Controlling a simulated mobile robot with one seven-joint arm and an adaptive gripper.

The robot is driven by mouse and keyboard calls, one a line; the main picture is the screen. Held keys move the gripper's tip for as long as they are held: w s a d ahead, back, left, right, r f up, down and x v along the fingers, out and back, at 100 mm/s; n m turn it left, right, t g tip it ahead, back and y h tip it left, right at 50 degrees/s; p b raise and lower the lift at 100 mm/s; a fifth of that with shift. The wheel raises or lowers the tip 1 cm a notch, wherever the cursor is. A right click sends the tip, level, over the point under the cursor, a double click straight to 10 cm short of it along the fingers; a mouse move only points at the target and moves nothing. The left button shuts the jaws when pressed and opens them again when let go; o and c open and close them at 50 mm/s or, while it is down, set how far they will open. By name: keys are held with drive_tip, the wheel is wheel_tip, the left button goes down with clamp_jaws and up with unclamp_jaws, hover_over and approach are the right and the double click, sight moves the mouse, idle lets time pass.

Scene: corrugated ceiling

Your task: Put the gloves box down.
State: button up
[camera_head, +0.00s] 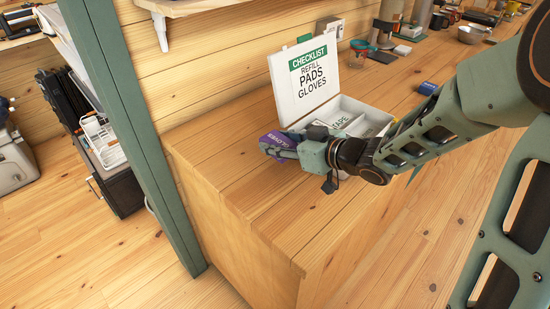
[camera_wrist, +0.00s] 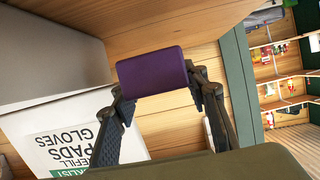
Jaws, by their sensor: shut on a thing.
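The gloves box (camera_head: 279,142) is a small purple box with lettering on its side. It is at the left of my gripper (camera_head: 285,148) in the head view, over the left part of the wooden counter (camera_head: 232,185). My gripper (camera_wrist: 155,92) is shut on the gloves box (camera_wrist: 152,71), which sits crosswise between the two dark fingers in the wrist view. Wood planks show behind the box. I cannot tell whether its underside touches the counter.
An open white case (camera_head: 304,80) with a checklist in its lid stands just behind and right of my gripper. A blue item (camera_head: 427,88) lies farther right. Cups and bowls (camera_head: 471,34) stand at the back. The counter's left front is clear. A green post (camera_head: 130,125) stands left.

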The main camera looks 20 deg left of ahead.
sight(275, 163)
drive_tip(key=f, duration=0.2)
drive_tip(key=a+f+b, duration=0.1)
drive_tip(key=f, duration=0.1)
drive_tip(key=shift+w+a, duration=0.1)
drive_tip(key=shift+f, duration=0.15)
drive_tip(key=shift+f, duration=0.15)
drive_tip(key=o, duration=1.2)
drive_tip(key=shift+b, duration=0.3)
drive_tip(key=shift+c, duration=0.2)
